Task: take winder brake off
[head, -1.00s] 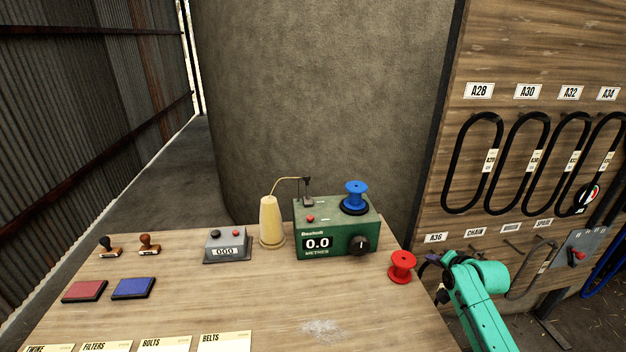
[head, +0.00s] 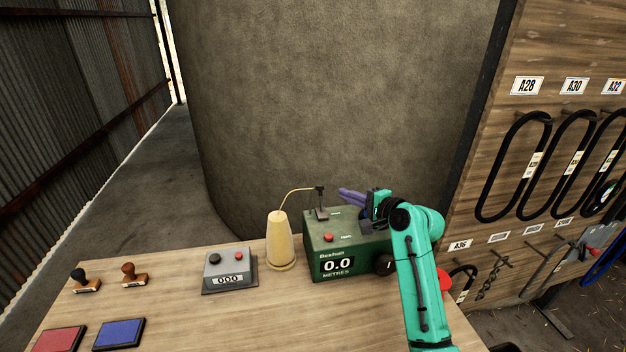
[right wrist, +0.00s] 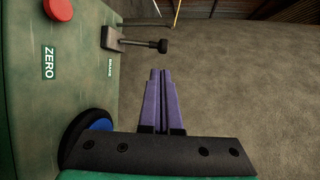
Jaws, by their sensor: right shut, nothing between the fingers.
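The green winder (head: 345,243) stands on the bench, its display reading 0.0 metres. Its brake lever (head: 321,203), a dark stem with a black knob, stands up from the top at the back left. In the right wrist view the lever (right wrist: 132,43) sticks out from a plate beside the BRAKE label. My right gripper (head: 342,192) is shut and empty, its purple fingers just right of the lever and apart from it. In the right wrist view the fingertips (right wrist: 160,74) point toward the knob. The blue spool (right wrist: 100,125) is mostly hidden. My left gripper is not in view.
A red button (head: 328,237) sits on the winder near the lever. A yellow twine cone (head: 281,240) stands left, its twine running up to the lever area. A grey counter (head: 229,270) is further left. The red spool (head: 444,280) is partly behind my right arm.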

